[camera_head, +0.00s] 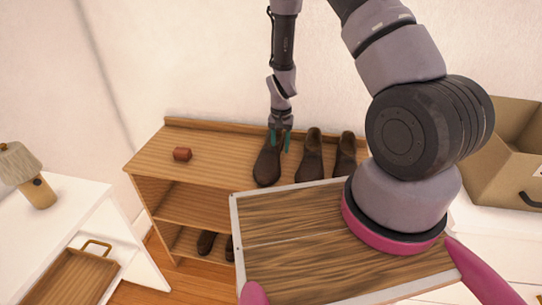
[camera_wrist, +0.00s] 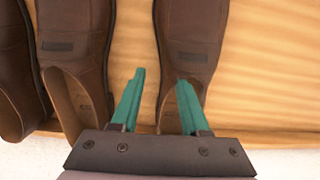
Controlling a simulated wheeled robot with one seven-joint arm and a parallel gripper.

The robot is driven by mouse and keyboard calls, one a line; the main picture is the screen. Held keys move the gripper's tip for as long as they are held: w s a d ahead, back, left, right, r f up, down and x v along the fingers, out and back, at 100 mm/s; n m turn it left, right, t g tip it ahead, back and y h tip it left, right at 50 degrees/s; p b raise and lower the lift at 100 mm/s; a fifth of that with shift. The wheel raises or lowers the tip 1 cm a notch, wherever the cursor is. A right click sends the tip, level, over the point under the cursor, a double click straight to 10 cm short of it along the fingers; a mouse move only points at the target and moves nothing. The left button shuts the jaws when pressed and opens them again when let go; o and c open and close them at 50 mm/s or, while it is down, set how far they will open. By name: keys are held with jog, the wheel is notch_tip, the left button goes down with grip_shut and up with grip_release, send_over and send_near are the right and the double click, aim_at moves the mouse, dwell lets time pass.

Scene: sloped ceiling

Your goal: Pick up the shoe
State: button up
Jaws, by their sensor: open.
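Brown shoes stand in a row on top of a wooden shelf unit (camera_head: 205,150). The leftmost shoe (camera_head: 267,166) in the head view lies right below my gripper (camera_head: 280,140). In the wrist view this shoe (camera_wrist: 188,40) is at the right, its heel end towards me. My gripper (camera_wrist: 161,80) is open, with teal fingers pointing down. In the wrist view the left finger is over the gap beside the shoe, and the right finger overlaps its heel opening. I cannot tell whether either finger touches it. Nothing is held.
Two more shoes, a middle one (camera_head: 310,157) and a right one (camera_head: 345,155), stand close to its right. More shoes (camera_head: 206,243) sit below. A cardboard box (camera_head: 505,150) is at the right, a lamp (camera_head: 38,190) at the left.

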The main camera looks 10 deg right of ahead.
jog(key=shift+c, duration=0.3)
grip_shut()
dwell(1.1)
